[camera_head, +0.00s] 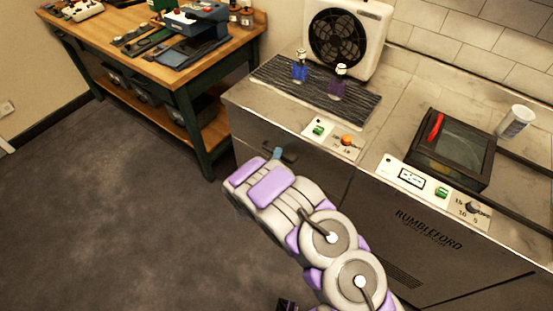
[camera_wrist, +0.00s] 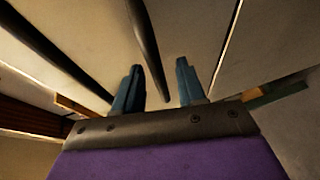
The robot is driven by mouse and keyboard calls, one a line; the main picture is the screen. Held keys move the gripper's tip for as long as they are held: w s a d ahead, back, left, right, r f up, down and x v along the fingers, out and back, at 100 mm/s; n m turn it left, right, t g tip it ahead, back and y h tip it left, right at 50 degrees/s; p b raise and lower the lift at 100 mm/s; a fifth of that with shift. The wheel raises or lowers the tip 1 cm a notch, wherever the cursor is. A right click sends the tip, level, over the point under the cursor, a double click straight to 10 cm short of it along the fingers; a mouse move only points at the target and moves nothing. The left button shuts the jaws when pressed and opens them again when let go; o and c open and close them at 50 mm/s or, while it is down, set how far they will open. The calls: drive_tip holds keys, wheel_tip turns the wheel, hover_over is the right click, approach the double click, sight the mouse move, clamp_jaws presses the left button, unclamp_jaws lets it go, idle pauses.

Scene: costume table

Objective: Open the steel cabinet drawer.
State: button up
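The steel cabinet (camera_head: 330,175) stands under the counter in the head view, its grey front partly hidden by my arm. My gripper (camera_wrist: 158,88) is close to this front; in the head view only a bit of a teal finger (camera_head: 277,154) shows past my wrist. In the wrist view the two teal fingers are apart. A dark bar, which looks like a drawer handle (camera_wrist: 147,42), runs between them in the picture with gaps on both sides. I see no clear contact. The pale drawer front (camera_wrist: 190,30) lies behind the bar, and it looks shut.
A fan box (camera_head: 346,38), a dark ribbed mat (camera_head: 300,105) with blue and purple bottles, and a black glass-topped box (camera_head: 452,152) sit on the counter. A white cup (camera_head: 515,122) stands at right. A wooden workbench (camera_head: 150,68) is at left. The floor (camera_head: 95,215) is clear.

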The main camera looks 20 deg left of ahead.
drive_tip(key=shift+w, duration=0.1)
clamp_jaws()
idle(0.3)
drive_tip(key=shift+f, duration=0.1)
